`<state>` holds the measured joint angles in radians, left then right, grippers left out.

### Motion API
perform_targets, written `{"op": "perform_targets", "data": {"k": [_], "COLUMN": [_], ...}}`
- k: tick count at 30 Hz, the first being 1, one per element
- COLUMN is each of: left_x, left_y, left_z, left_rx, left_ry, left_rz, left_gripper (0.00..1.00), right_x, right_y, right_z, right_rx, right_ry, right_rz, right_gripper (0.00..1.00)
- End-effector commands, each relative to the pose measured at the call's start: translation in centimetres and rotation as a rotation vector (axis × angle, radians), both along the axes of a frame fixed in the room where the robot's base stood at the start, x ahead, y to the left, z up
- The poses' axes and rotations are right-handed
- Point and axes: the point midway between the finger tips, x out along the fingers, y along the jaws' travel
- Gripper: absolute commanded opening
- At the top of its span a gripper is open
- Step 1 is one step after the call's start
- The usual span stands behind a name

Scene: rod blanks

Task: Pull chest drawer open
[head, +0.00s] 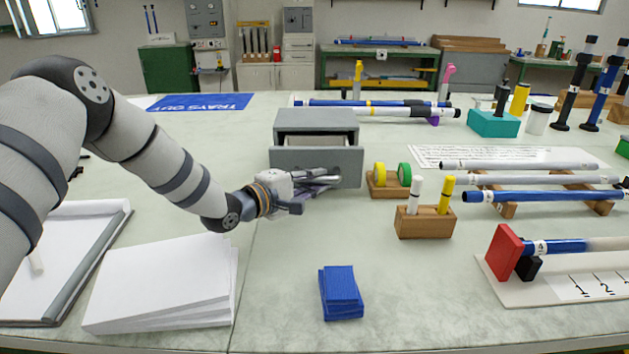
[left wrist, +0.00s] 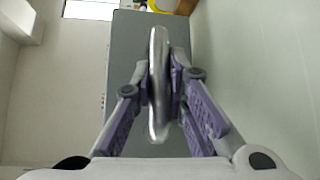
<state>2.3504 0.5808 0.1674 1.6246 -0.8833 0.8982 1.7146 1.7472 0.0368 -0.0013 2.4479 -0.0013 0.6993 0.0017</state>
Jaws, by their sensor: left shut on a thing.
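The small grey chest (head: 316,119) stands on the workbench near the middle of the head view. Its drawer (head: 346,166) sits partly out toward me, with an open gap showing behind the front panel. My left gripper (head: 318,182) is at the drawer front and shut on the handle. In the left wrist view the silver handle (left wrist: 158,85) lies between the purple-padded fingers of the left gripper (left wrist: 160,88), with the grey drawer front (left wrist: 122,60) behind it. The inside of the drawer is mostly hidden. My right gripper is not in view.
A wooden block with yellow and green tape rolls (head: 388,190) stands just right of the drawer. A wooden marker holder (head: 425,221) is in front of it. Blue cloths (head: 341,292) and a paper stack (head: 160,282) lie nearer me. The bench between them is clear.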

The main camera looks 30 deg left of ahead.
Motion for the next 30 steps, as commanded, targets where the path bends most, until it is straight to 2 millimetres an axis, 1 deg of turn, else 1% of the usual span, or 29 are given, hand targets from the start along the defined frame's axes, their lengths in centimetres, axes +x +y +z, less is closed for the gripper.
{"op": "perform_targets", "data": {"k": [3,4,5,6,7,15,17,20,24,27,30], "left_x": [0.0,0.0,0.0,0.0,0.0,0.0,-0.3,-2.0,-5.7,-8.0,-9.8], "left_y": [0.0,0.0,0.0,0.0,0.0,0.0,0.2,0.9,2.1,3.0,3.7], "left_z": [0.1,0.1,0.1,0.1,0.1,0.1,0.2,0.4,1.1,1.4,1.6], "left_rx": [-0.003,-0.003,-0.003,-0.003,-0.003,-0.002,-0.002,-0.004,-0.008,-0.006,-0.003], "left_ry": [-0.003,-0.003,-0.003,-0.002,-0.002,-0.002,-0.001,0.000,-0.002,-0.003,-0.003], "left_rz": [0.002,0.002,0.002,0.002,0.001,0.000,0.002,0.004,0.004,0.004,0.004], "left_gripper": [0.00,0.16,0.23,0.32,0.35,0.35,0.35,0.35,0.35,0.35,0.35], "right_x": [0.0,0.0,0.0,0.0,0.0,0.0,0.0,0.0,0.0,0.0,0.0], "right_y": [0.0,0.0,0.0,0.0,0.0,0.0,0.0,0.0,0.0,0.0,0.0], "right_z": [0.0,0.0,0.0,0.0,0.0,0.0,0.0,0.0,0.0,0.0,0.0], "right_rx": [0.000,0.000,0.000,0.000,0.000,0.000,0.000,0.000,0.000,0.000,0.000], "right_ry": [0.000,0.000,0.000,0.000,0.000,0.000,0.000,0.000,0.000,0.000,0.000], "right_rz": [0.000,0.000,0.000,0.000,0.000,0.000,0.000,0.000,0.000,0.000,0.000], "right_gripper": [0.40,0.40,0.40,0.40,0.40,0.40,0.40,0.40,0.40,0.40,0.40]}}
